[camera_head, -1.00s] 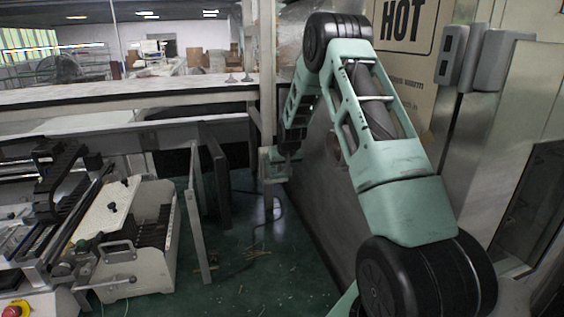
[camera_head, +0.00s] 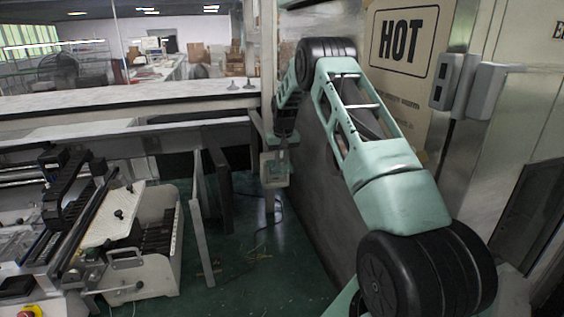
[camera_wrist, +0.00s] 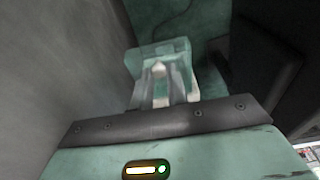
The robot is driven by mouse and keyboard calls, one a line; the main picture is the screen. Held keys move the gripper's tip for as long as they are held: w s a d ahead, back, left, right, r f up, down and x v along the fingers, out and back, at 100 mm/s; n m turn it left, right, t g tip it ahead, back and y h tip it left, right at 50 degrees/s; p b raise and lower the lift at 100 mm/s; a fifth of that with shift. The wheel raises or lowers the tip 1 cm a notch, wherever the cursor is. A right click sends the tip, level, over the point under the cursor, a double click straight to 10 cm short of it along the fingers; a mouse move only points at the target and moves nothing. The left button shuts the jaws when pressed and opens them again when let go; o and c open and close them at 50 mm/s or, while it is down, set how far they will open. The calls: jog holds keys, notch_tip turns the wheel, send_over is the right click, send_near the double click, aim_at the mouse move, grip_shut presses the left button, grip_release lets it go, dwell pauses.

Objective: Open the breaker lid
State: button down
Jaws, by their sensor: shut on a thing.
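A small pale greenish, partly see-through box, which looks like the breaker lid (camera_head: 268,174), shows at the end of my arm in the head view. In the wrist view the lid (camera_wrist: 178,48) lies just past my fingers and overlaps their tips. My gripper (camera_wrist: 160,72) is shut on the lid, with a small pale piece between the fingertips. In the head view my gripper (camera_head: 283,146) is small and partly hidden by the arm. The exact grip point and the breaker's body behind the lid cannot be made out.
A grey metal wall panel (camera_head: 320,190) stands close right of my gripper. Dark panels (camera_head: 218,190) lean at the left under a long counter (camera_head: 130,97). A white machine (camera_head: 150,245) stands at lower left. Green floor (camera_head: 260,275) between is mostly clear.

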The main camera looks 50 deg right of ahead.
jog(key=shift+w+d+r, duration=0.15)
jog(key=shift+w+r, duration=0.1)
jog(key=c, duration=1.5)
grip_release()
jog(key=shift+o, duration=0.6)
jog(key=shift+f, duration=0.15)
notch_tip(320, 180, up, 17)
jog(key=s+a+b, duration=0.1)
jog(key=s+b, duration=0.1)
jog(key=b, duration=0.3)
jog(key=shift+s+a, duration=0.35)
jog(key=shift+s, duration=0.05)
